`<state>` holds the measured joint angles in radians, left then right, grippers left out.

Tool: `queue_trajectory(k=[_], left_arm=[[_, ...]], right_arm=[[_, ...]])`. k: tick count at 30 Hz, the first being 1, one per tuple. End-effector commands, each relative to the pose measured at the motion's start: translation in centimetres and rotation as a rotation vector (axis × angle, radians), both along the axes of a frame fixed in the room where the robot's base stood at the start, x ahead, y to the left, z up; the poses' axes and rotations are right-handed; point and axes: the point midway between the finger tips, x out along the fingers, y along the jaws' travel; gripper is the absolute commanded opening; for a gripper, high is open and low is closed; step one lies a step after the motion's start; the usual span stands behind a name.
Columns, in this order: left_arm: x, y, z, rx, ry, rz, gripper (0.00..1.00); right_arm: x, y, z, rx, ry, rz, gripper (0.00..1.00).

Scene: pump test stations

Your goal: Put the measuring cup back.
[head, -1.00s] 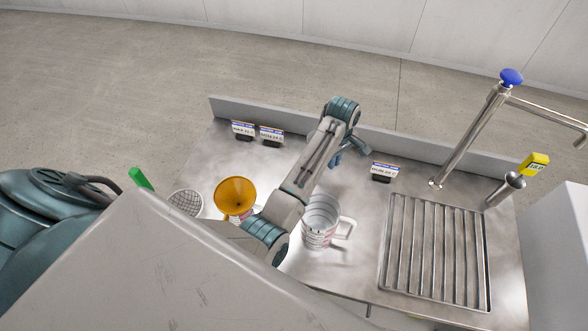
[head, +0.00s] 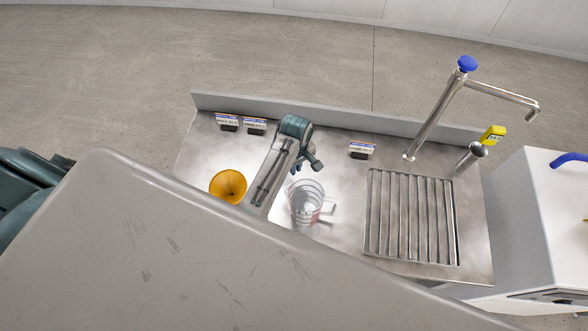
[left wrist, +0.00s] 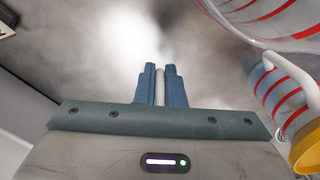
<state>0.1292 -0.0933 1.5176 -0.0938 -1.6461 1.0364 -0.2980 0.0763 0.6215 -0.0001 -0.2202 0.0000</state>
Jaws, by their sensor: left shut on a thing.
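A clear measuring cup (head: 304,203) with red marks and a white handle stands on the steel counter, its handle to the right. A striped cup with a white handle (left wrist: 266,70) shows at the right of the left wrist view. My left gripper (head: 296,168) is just behind the cup in the head view. In the left wrist view its blue fingers (left wrist: 160,85) are shut on a thin pale piece (left wrist: 160,88). I cannot tell what that piece belongs to. My right gripper is not in view.
An orange funnel (head: 228,185) is left of my arm. A drain grate (head: 410,215) lies to the right, below a blue-topped tap (head: 436,115). A yellow-tagged metal holder (head: 470,157) stands at the back right.

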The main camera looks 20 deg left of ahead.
Motion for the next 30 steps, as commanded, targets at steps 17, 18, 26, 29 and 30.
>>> queue_trajectory(k=[17, 18, 26, 29, 30], left_arm=[[0.0, 0.0, -4.3, -0.001, -0.001, 0.001, 0.0], [0.0, 0.0, -4.3, -0.001, -0.001, 0.001, 0.0], [0.0, 0.0, -4.6, -0.001, 0.0, 0.001, 0.31], [0.0, 0.0, -4.6, -0.001, -0.001, 0.0, 0.31], [0.0, 0.0, -4.6, -0.001, 0.0, 0.001, 0.31]], right_arm=[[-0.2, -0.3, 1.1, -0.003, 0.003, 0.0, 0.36], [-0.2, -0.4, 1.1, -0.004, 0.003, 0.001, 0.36], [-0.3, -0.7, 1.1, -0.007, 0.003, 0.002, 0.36], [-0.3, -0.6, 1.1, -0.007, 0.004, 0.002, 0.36], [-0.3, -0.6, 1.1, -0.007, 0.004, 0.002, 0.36]])
